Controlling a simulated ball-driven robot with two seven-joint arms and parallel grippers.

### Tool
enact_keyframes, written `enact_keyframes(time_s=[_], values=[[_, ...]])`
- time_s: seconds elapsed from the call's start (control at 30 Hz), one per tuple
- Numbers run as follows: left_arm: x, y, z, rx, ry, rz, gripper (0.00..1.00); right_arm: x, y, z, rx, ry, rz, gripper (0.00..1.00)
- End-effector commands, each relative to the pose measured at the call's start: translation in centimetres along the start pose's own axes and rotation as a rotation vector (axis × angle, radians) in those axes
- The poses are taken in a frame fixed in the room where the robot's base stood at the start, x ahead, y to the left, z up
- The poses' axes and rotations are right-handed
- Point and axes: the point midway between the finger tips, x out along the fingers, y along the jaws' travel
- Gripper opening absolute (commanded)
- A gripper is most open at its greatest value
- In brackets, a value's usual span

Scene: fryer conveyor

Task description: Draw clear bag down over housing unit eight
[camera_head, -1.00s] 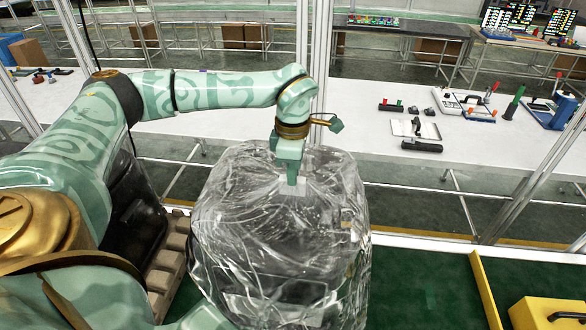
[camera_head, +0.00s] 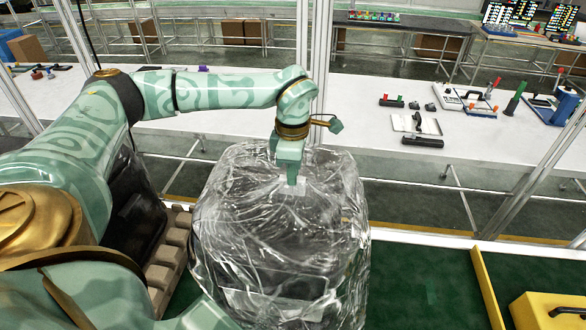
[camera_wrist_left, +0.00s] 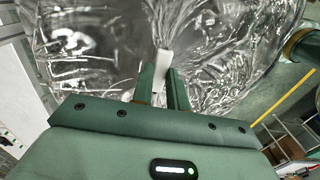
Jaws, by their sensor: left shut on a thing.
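A clear bag (camera_head: 300,235) hangs over a dark, boxy unit in the lower middle of the head view. The film is wrinkled and the unit shows only dimly through it; its number cannot be read. My left gripper (camera_head: 291,180) is at the top of the bag, pointing down. It is shut on the bag's gathered top, and the left wrist view shows a whitish strip (camera_wrist_left: 162,70) between the fingers, with the bag (camera_wrist_left: 90,45) spread beyond. My right gripper is not visible; a green arm part at the bottom edge reaches the bag's lower left.
A moulded brown tray (camera_head: 170,255) stands left of the bag, with a dark bagged object (camera_head: 135,205) behind it. A yellow box (camera_head: 550,318) and yellow edge lie at right on the green surface (camera_head: 425,285). A white table (camera_head: 360,130) with tools runs behind.

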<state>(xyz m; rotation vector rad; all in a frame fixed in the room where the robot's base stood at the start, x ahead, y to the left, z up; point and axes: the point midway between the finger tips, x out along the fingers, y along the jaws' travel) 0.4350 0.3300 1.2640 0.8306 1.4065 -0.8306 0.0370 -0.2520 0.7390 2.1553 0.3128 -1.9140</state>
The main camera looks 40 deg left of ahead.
Motion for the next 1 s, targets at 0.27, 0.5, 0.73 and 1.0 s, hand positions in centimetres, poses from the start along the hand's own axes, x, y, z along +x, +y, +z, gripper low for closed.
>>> enact_keyframes(time_s=[0.27,0.5,0.73,1.0], values=[[0.6,0.0,0.0,0.0,0.0,0.0,0.0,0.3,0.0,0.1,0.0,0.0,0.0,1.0],[1.1,0.0,0.0,0.001,0.0,0.0,0.0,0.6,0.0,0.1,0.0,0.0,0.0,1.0],[1.6,0.0,0.0,0.001,0.0,0.0,0.0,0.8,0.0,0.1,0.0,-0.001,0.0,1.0],[2.1,0.0,0.0,0.0,0.0,0.0,0.0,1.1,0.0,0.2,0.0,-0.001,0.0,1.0]])
